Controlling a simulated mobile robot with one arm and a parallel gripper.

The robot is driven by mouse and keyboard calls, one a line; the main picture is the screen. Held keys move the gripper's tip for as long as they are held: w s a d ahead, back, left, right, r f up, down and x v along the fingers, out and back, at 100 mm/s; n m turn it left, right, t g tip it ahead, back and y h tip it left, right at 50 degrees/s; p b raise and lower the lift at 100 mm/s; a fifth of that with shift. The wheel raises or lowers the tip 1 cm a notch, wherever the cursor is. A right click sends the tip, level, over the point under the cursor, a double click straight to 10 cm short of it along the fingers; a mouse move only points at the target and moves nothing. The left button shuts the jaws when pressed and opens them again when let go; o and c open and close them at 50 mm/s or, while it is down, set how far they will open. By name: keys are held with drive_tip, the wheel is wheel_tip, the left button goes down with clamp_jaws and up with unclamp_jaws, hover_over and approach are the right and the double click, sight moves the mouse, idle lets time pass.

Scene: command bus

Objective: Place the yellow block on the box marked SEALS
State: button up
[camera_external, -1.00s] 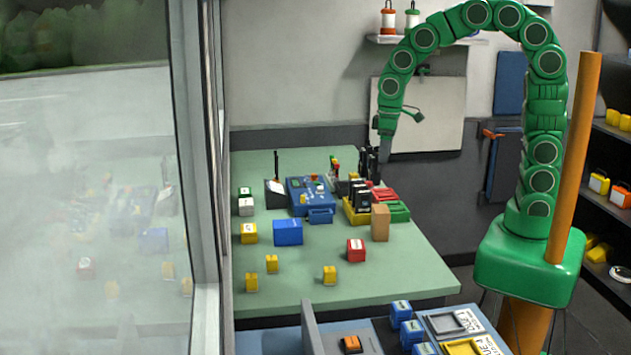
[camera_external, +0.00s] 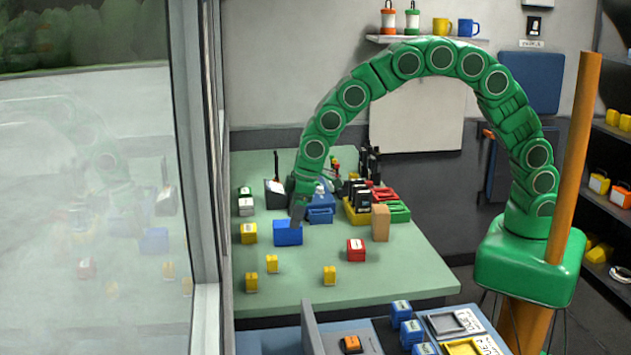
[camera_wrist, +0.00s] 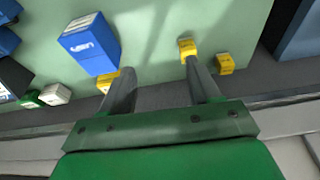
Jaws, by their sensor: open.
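Three small yellow blocks stand on the green table near its front: one at the left (camera_external: 251,282), one behind it (camera_external: 272,263), one at the right (camera_external: 329,275). Two show in the wrist view, one by the right fingertip (camera_wrist: 188,48) and one further right (camera_wrist: 225,64). A larger blue box (camera_external: 288,232), a yellow box (camera_external: 249,233) and a red box (camera_external: 356,250) carry labels too small to read, so I cannot tell which says SEALS. My gripper (camera_external: 297,218) is open and empty above the blue box; in the wrist view (camera_wrist: 158,68) its left finger partly hides the yellow box (camera_wrist: 105,84).
White (camera_external: 246,207) and green (camera_external: 245,191) boxes stand along the table's left edge. A blue device (camera_external: 320,212), a tan block (camera_external: 380,222) and a crowded yellow tray (camera_external: 352,214) stand behind. A window pane (camera_external: 100,200) borders the left. The table's front right is clear.

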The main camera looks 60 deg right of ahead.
hover_over(274, 257)
drive_tip(key=s+d, duration=0.1)
drive_tip(key=s, duration=0.1)
wheel_tip(274, 257, down, 4)
drive_tip(key=shift+n, duration=0.4)
drive_tip(key=shift+w+x, duration=0.15)
drive_tip(key=shift+x, duration=1.65)
drive_tip(key=shift+w+x, duration=0.15)
drive_tip(key=shift+x, duration=1.7)
drive_tip(key=shift+r, duration=0.1)
drive_tip(key=shift+c, duration=0.4)
drive_tip(key=c, duration=1.1)
